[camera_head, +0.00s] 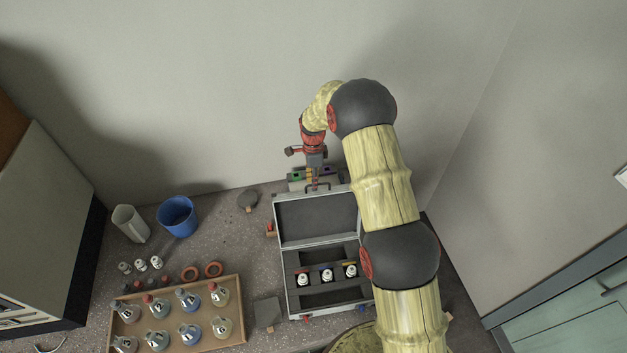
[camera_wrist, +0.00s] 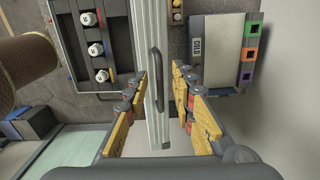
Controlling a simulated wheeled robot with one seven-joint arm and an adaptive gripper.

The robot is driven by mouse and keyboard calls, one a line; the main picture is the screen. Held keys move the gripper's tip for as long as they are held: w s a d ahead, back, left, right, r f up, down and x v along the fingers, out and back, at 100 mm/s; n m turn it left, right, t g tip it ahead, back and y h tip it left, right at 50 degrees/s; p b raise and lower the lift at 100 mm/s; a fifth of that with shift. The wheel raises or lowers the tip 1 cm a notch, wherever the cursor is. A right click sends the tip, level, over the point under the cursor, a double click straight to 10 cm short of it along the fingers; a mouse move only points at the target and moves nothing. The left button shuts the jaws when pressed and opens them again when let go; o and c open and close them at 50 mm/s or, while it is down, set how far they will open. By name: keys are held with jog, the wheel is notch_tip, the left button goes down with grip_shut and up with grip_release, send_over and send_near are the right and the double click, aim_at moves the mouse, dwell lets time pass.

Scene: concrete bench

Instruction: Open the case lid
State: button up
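The silver case (camera_head: 290,285) stands on the bench with its lid (camera_head: 316,220) raised and its dark lining showing. The case's dark interior (camera_wrist: 70,40) holds three white-capped bottles in the wrist view. The lid shows there edge-on as a silver strip (camera_wrist: 147,30) with a dark handle (camera_wrist: 158,75). My gripper (camera_wrist: 158,80) is open. Its yellow-padded fingers are spread on either side of the lid edge and handle, with visible gaps. In the head view my gripper (camera_head: 314,178) is at the lid's upper edge; its fingers are largely hidden.
A box marked COLD (camera_wrist: 215,50) with coloured squares stands behind the lid. The wall is close behind.

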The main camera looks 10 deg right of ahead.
jog(key=shift+c, duration=0.7)
grip_shut()
